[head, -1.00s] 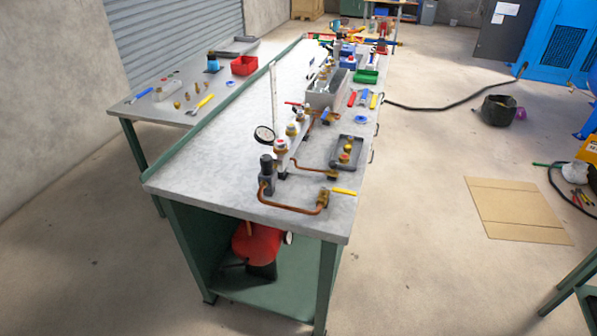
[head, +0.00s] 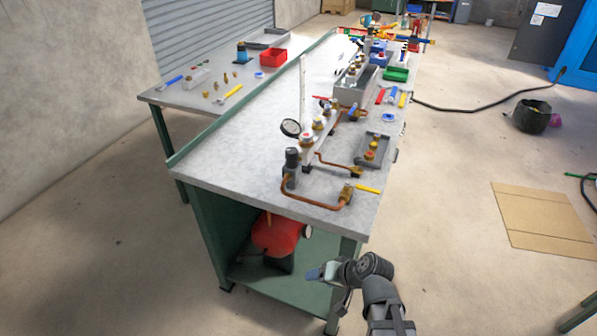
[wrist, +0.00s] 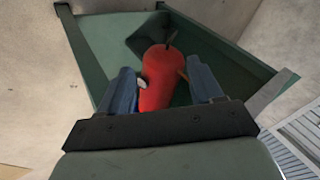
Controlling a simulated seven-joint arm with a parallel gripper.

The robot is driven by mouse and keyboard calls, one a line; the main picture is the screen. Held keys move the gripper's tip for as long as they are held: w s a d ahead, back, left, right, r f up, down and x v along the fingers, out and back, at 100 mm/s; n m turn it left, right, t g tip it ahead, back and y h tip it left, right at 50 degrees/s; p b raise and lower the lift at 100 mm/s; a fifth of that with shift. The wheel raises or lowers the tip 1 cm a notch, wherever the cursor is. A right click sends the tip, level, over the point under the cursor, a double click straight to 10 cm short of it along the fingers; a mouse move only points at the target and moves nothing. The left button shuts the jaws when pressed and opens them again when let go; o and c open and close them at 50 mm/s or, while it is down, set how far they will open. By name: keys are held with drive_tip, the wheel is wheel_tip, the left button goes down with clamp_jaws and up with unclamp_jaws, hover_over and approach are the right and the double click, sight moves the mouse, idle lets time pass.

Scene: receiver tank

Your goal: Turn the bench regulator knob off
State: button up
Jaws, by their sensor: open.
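The bench regulator (head: 290,178) stands at the near end of the metal-topped bench in the head view, a dark grey body with a black knob (head: 292,157) on top. A round gauge (head: 290,127) shows just behind it. A copper pipe runs from its base to a brass valve with a yellow lever (head: 368,189). My gripper (head: 316,273) is in front of the bench, below the bench top and apart from the regulator. In the wrist view its two fingers (wrist: 165,88) are spread with nothing between them. The knob's setting is too small to read.
A red tank (head: 277,235) lies on the shelf under the bench; it also shows beyond my fingers in the wrist view (wrist: 158,80). The bench top's near edge and green legs are close to my arm.

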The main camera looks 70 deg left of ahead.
drive_tip(key=s+a+r+n+g+y, duration=0.1)
drive_tip(key=s+a+r+n+y, duration=0.2)
drive_tip(key=a+r, duration=0.55)
drive_tip(key=y, duration=0.6)
approach(295, 157)
drive_tip(key=s+d+f, duration=0.4)
drive_tip(key=s, duration=0.2)
drive_tip(key=w+a+r+n+t+y, duration=0.1)
drive_tip(key=w+r+n+t+y, duration=0.1)
drive_tip(key=w+n+t+y, duration=0.15)
drive_tip(key=shift+n+g+h, duration=0.35)
drive_tip(key=shift+h, duration=0.1)
drive_tip(key=a, duration=0.9)
drive_tip(key=s+a, duration=0.1)
drive_tip(key=a, duration=0.4)
drive_tip(key=shift+a+r, duration=0.15)
drive_tip(key=shift+c, duration=0.4)
drive_tip(key=c, duration=0.8)
drive_tip(key=shift+c, duration=0.2)
